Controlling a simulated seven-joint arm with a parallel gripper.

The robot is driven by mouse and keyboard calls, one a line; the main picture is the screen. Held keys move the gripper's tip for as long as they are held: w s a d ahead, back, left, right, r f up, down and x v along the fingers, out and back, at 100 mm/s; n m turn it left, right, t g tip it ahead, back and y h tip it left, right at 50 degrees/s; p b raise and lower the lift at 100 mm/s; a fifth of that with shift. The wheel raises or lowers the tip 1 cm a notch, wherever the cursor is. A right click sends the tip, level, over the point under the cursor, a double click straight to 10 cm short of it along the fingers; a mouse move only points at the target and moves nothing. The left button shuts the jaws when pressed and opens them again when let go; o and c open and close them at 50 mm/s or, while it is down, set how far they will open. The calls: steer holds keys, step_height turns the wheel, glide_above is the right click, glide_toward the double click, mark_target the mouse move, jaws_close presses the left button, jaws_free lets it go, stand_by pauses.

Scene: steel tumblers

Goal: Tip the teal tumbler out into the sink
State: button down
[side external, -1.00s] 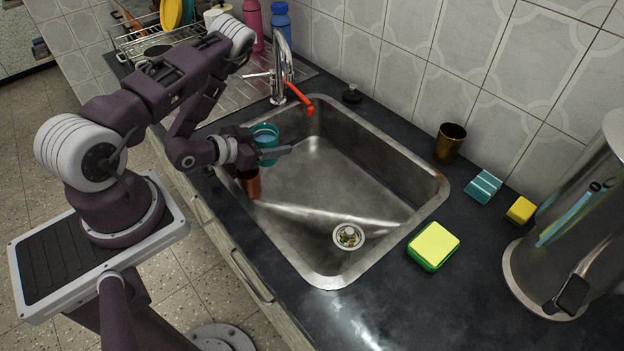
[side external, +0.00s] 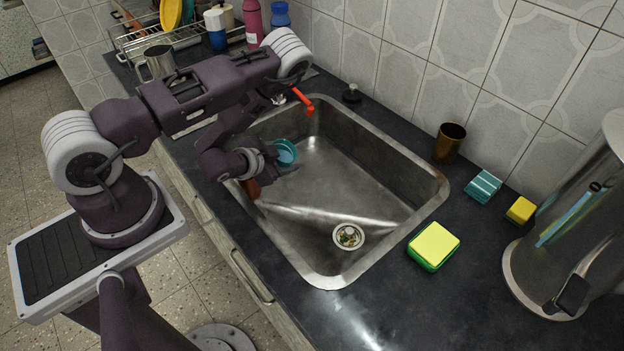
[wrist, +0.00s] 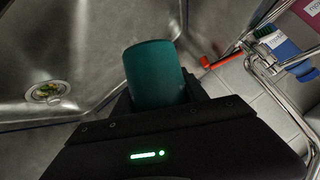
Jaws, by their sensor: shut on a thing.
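The teal tumbler (side external: 285,152) is over the left end of the steel sink (side external: 345,185), tilted, with its mouth turned toward the side camera. My gripper (side external: 283,164) is shut on its body. In the wrist view the tumbler's smooth teal side (wrist: 153,72) shows between the fingers, and its mouth is hidden there. No falling stream is visible, and I cannot tell how much is inside. The sink's drain (side external: 349,236) holds some scraps and also shows in the wrist view (wrist: 47,92).
A copper tumbler (side external: 251,188) is below my gripper at the sink's left edge, partly hidden. The red faucet tip (side external: 303,100) is behind the teal tumbler. A brown tumbler (side external: 449,143) and sponge (side external: 433,246) stand right of the sink. The sink's middle is clear.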

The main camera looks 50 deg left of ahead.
steer(key=shift+w+d+f+m+y, duration=0.2)
steer(key=shift+d+f+m+y, duration=0.1)
steer(key=shift+f, duration=0.4)
steer(key=shift+d+f, duration=0.1)
steer(key=shift+f, duration=0.15)
steer(key=shift+f+g, duration=0.1)
steer(key=shift+g, duration=0.2)
steer(key=shift+w+d+f+m+g+y+p, duration=0.15)
steer(key=shift+f+m+g+y+p, duration=0.2)
steer(key=shift+m+y, duration=0.2)
stand_by(0.4)
steer(key=shift+r+m+g+y+p, duration=0.4)
steer(key=shift+r+m+y, duration=0.2)
steer(key=shift+y, duration=0.3)
steer(key=shift+r+m+g+y+p, duration=0.4)
steer(key=shift+m+y, duration=0.25)
steer(key=shift+y, duration=0.2)
stand_by(2.2)
steer(key=shift+w+d+r+m+y, duration=0.25)
steer(key=shift+d+r+m+y, duration=0.2)
steer(key=shift+r+m+y, duration=0.05)
stand_by(0.9)
steer(key=shift+r+g, duration=0.1)
steer(key=shift+g, duration=0.15)
